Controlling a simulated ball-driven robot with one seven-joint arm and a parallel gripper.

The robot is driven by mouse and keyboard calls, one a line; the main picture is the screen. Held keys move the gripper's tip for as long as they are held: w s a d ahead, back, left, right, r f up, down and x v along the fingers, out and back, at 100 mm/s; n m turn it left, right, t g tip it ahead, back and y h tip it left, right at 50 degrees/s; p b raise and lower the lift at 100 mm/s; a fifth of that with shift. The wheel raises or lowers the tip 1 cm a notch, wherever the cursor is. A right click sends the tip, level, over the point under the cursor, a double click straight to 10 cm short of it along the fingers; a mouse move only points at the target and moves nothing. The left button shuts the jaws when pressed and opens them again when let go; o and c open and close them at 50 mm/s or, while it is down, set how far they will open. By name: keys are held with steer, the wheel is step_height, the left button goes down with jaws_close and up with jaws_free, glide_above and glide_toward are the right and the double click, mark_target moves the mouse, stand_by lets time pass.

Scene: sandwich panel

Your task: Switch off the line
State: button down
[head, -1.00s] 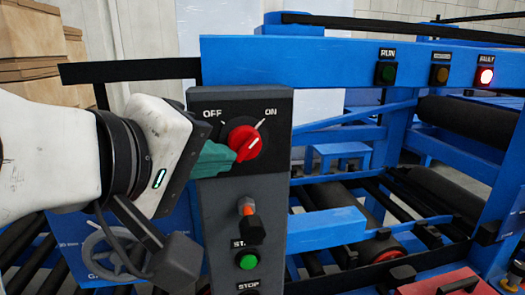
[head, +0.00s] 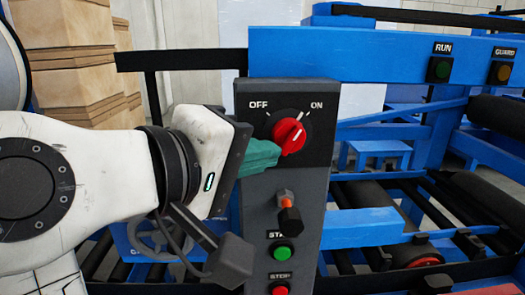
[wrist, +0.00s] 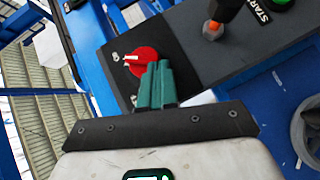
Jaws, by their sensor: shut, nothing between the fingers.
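The red rotary knob (head: 291,138) sits on the black top plate of a grey control post (head: 284,190), between the OFF and ON labels. Its white line slants up and right, toward the ON side. My gripper (head: 276,153) has its green fingers shut and empty, at the knob's lower left. In the wrist view the shut fingers (wrist: 160,68) overlap the edge of the knob (wrist: 134,61). I cannot tell whether they touch it.
RUN (head: 438,69) and GUARD (head: 500,72) lamps look unlit on the blue frame. Cardboard boxes (head: 75,60) stand behind left.

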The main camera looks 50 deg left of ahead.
steer(key=shift+w+d+f+n+t, duration=0.1)
steer(key=shift+f+n+t, duration=0.25)
steer(key=shift+n+t, duration=0.25)
steer(key=shift+w+d+f+n+t, duration=0.1)
steer(key=shift+f+n+t, duration=0.2)
steer(key=shift+n+t, duration=0.3)
stand_by(1.7)
steer(key=shift+w+d+f+n+t+y, duration=0.15)
steer(key=shift+f+n+t, duration=0.15)
steer(key=shift+n+t, duration=0.4)
steer(key=shift+w+d+f+n+t+y, duration=0.15)
steer(key=shift+f+n+t, duration=0.1)
steer(key=shift+n+t, duration=0.4)
steer(key=shift+w+f+n+t+b, duration=0.15)
steer(key=shift+n+t+b, duration=0.25)
steer(key=shift+n, duration=0.25)
steer(key=shift+w+d+f+n+t+y+b, duration=0.2)
steer(key=shift+n+t+y+b, duration=0.2)
steer(key=shift+n+y, duration=0.4)
steer(key=shift+w+d+f+n+t+y+b, duration=0.2)
steer(key=shift+n+t+y, duration=0.3)
steer(key=shift+n, duration=0.6)
steer(key=shift+a, duration=0.1)
